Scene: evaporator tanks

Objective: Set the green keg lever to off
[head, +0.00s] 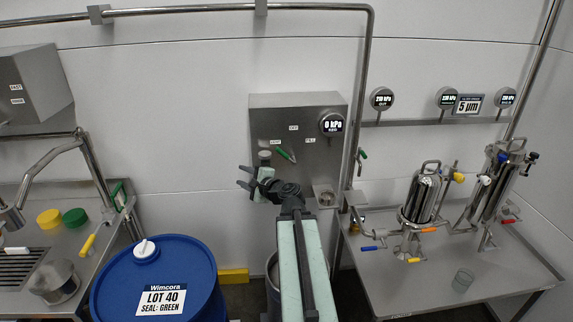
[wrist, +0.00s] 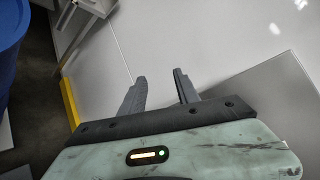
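A green lever (head: 285,154) sits on the front of a grey wall panel (head: 320,105), below several small labels that are too small to read surely. Its green handle is tilted, running from upper left to lower right. My gripper (head: 243,176) is in front of the panel's lower left edge, to the left of and a little below the lever. In the wrist view my gripper (wrist: 160,82) has its two dark fingers apart with nothing between them. The lever does not show clearly in the wrist view.
A round gauge (head: 332,123) reading 0 kPa is on the panel. Another small green handle (head: 362,154) is by the vertical pipe. A blue drum (head: 158,280) stands at lower left. A steel table (head: 450,265) with filter housings is at right.

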